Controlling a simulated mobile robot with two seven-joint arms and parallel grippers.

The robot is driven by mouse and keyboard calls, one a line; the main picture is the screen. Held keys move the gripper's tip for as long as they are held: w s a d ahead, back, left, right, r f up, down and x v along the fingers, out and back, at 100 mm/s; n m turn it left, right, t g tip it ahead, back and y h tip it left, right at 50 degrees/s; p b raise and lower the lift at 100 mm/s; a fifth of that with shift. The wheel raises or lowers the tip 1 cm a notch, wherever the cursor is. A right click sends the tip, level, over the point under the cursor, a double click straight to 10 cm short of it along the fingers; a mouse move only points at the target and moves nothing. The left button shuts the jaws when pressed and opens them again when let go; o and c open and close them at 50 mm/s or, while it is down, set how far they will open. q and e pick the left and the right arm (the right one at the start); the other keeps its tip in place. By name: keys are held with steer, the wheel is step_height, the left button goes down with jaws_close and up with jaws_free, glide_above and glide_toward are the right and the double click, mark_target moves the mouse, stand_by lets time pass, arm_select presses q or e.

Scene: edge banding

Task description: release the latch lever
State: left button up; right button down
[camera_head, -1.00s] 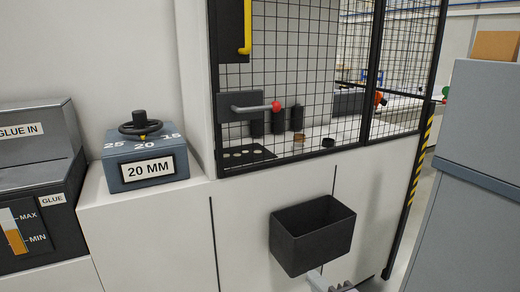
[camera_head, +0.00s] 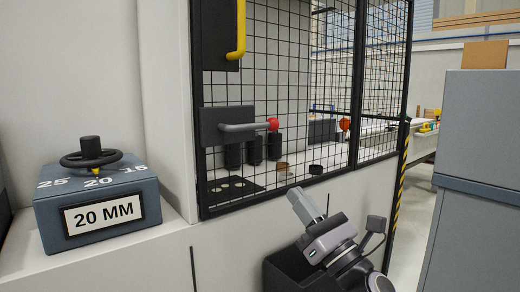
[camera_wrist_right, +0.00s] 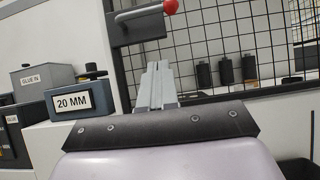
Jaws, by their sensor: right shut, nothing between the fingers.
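The latch lever (camera_head: 243,127) is a grey bar with a red ball knob (camera_head: 272,123) at its right end. It lies roughly level on a dark plate on the machine's mesh door frame. In the right wrist view the lever (camera_wrist_right: 140,14) is at the top, just beyond the fingers. My right gripper (camera_head: 298,196) is below and to the right of the lever, apart from it, pointing up and left. In the right wrist view its fingers (camera_wrist_right: 157,70) are together and empty. My left gripper is in neither view.
A yellow handle (camera_head: 238,35) is above the lever on the mesh door (camera_head: 300,60). A black bin (camera_head: 283,272) is partly hidden behind my right arm. A blue box (camera_head: 100,212) with a handwheel and "20 MM" label stands left. A grey cabinet (camera_head: 485,130) stands at right.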

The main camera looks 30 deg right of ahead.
mark_target(249, 126)
steer(key=shift+r, duration=0.15)
steer(key=s+r+p+x, duration=0.1)
steer(key=p+x, duration=0.4)
steer(key=x, duration=0.7)
steer(key=shift+r, duration=0.85)
